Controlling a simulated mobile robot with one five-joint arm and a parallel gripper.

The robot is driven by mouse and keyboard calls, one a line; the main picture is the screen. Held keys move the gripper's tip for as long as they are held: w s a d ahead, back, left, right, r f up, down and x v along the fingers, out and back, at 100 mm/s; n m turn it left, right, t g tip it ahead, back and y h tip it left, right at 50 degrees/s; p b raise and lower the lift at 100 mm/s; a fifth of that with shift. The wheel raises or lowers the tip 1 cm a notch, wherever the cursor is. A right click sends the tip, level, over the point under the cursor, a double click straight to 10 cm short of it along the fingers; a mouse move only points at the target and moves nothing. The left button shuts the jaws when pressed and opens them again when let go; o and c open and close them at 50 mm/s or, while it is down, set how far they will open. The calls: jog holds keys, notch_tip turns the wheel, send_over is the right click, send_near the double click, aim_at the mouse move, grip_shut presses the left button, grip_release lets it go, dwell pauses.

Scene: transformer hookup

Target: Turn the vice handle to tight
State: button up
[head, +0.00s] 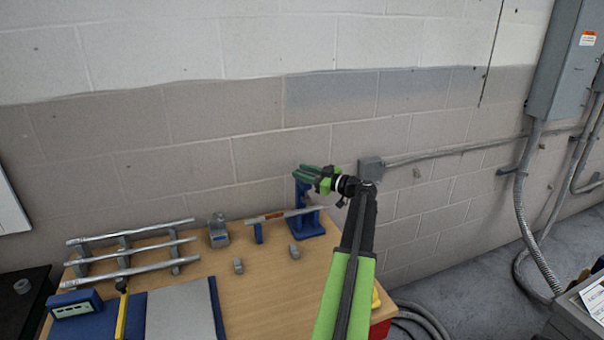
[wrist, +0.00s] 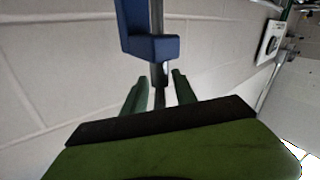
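The blue vice (head: 308,222) stands at the back right of the wooden bench, with a long rod (head: 285,215) lying across to it. My gripper (head: 303,173) is at the top of the vice, its green fingers pointing left. In the wrist view, the blue vice part (wrist: 150,42) is ahead of the fingertips. A dark grey bar (wrist: 159,76), which looks like the vice handle, runs between the two green fingers (wrist: 157,85). Gaps show on both sides of the bar, so the fingers are open around it. The handle is hidden by my gripper in the head view.
A rack of metal conduits (head: 125,258) stands at the bench's left. A grey box-shaped fitting (head: 218,232) and small grey pieces (head: 239,266) sit mid-bench. The block wall is close behind the vice, with a grey junction box (head: 371,169) to the right.

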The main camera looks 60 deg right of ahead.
grip_shut()
